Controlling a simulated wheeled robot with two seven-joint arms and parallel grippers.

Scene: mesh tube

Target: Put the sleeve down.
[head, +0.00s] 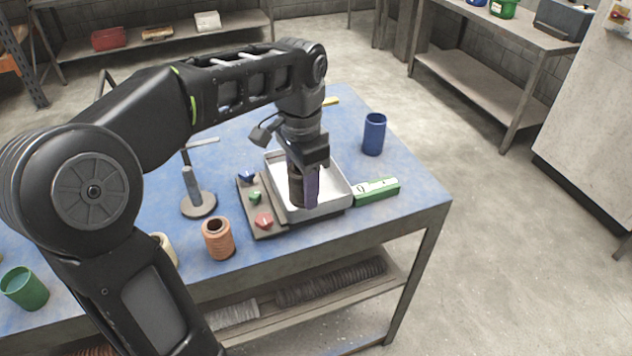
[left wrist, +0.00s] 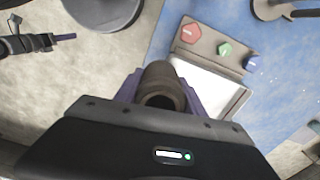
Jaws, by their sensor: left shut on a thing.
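My left gripper (head: 303,188) is shut on a dark brown sleeve (head: 297,190), with a purple finger on its near side. In the left wrist view the sleeve (left wrist: 163,82) is gripped between two purple fingers, its round open end facing the camera. In the head view the sleeve looks upright, in front of the white, grey-rimmed tray (head: 337,181). It covers part of the tray, and I cannot tell whether it touches it. My right gripper (left wrist: 65,37) shows small and sideways in the left wrist view, its jaws unclear.
Left of the tray is a board (head: 249,217) with blue, green and red pieces. An orange-brown ribbed tube (head: 218,239) stands near the front edge. A green-white box (head: 376,191), blue cup (head: 374,134) and rod stand (head: 198,204) are nearby. The table's right corner is bare.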

